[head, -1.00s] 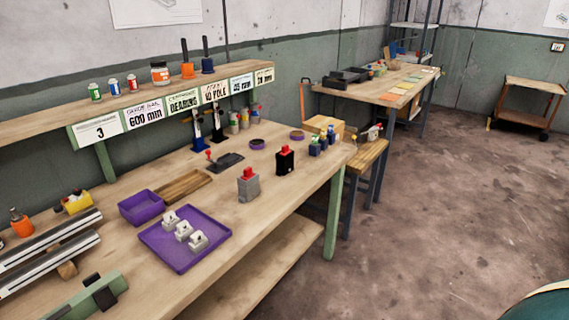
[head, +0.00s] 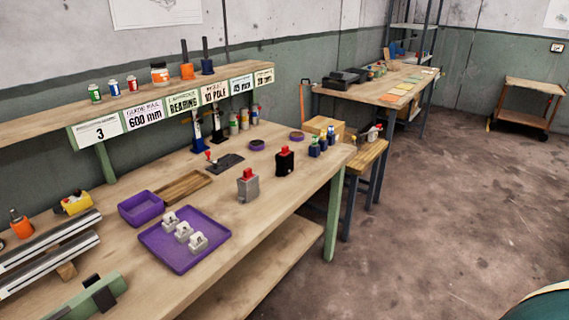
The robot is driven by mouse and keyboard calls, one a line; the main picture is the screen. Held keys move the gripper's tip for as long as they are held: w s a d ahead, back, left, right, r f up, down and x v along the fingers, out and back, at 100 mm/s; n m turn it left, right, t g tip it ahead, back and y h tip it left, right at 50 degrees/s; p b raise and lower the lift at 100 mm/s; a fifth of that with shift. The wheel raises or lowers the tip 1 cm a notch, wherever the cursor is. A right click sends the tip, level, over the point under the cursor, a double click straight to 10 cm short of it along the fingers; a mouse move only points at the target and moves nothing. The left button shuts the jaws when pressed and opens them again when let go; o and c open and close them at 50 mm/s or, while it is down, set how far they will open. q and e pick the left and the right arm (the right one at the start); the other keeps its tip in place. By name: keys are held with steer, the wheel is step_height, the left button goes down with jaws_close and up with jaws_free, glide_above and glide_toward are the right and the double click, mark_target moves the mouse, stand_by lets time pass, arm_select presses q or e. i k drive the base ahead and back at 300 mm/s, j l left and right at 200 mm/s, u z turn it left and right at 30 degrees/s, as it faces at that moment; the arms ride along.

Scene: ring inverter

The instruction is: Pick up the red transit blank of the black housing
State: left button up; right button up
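The black housing (head: 285,163) stands upright on the workbench, right of the middle, near its front edge. A red transit blank (head: 285,150) sits on top of it. To its left stands a similar grey housing (head: 248,189), which also has a red blank (head: 247,173) on top. Neither of my grippers shows in the head view.
A purple tray (head: 155,240) with several light parts and a purple bin (head: 136,212) are left of the housings. A dark plate with a red-tipped lever (head: 226,162) lies behind.

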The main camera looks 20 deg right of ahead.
mark_target(286, 152)
steer(key=i+l+u, duration=0.15)
steer(key=l, duration=0.35)
steer(key=i+l+u, duration=0.1)
steer(key=i+l, duration=0.15)
steer(key=l, duration=0.3)
steer(key=i+l+u, duration=0.15)
steer(key=l, duration=0.4)
steer(key=i+l+u, duration=0.15)
steer(key=l, duration=0.45)
steer(key=i+l+u, duration=0.15)
steer(key=l, duration=0.45)
steer(key=l+u, duration=0.1)
steer(key=l, duration=0.5)
steer(key=i, duration=0.05)
